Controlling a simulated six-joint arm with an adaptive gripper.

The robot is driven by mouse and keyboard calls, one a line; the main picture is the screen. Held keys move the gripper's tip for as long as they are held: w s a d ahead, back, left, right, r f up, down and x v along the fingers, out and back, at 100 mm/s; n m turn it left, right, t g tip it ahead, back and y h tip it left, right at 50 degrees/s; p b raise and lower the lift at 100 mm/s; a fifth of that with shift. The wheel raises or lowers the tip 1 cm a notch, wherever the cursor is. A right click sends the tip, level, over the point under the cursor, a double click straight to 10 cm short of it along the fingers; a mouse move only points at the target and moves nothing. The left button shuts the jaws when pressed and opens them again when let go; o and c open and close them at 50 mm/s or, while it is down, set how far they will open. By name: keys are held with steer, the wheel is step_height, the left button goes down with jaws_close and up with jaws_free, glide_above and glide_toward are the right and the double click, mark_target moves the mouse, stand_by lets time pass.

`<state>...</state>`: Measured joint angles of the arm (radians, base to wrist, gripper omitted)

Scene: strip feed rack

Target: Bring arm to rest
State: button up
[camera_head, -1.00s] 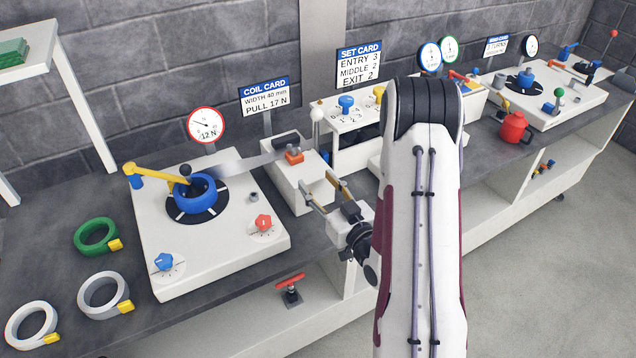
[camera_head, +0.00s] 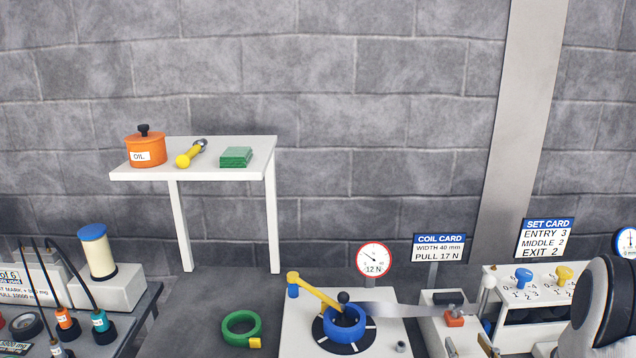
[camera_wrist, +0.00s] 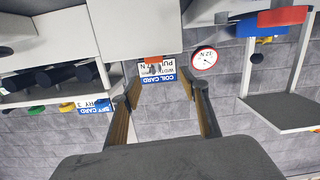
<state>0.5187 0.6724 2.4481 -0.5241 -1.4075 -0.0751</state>
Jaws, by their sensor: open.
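My gripper (camera_head: 468,346) shows only in part at the bottom edge of the head view, in front of the white block with the orange clamp (camera_head: 454,319). In the wrist view my gripper (camera_wrist: 160,88) is open, its two fingers well apart with nothing between them. The coil card (camera_wrist: 157,73) shows beyond the gap, upside down. My arm fills the lower right corner of the head view, and most of it is out of frame.
The blue coil (camera_head: 345,326) sits on the reel plate, with a yellow lever (camera_head: 315,289) over it and a strip running right. A green ring (camera_head: 241,328) lies left. The wall shelf (camera_head: 205,174) holds an orange oil pot (camera_head: 146,148). The set card (camera_head: 545,238) stands right.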

steer(key=s+a+r+g+h, duration=0.2)
steer(key=s+a+r+g, duration=0.25)
steer(key=r, duration=0.45)
steer(key=s+a+r+g, duration=0.2)
steer(key=s+a, duration=0.1)
steer(key=s, duration=0.6)
steer(key=s+a+r+g+y, duration=0.1)
steer(key=s+a, duration=0.3)
steer(key=s, duration=0.5)
steer(key=s+a+r+m+g+y, duration=0.1)
steer(key=s+a+r+g, duration=0.1)
steer(key=s, duration=0.7)
steer(key=shift+s+a+r+g, duration=0.15)
steer(key=shift+a+r+g, duration=0.2)
steer(key=shift+a+g, duration=0.55)
steer(key=shift+a+t, duration=0.25)
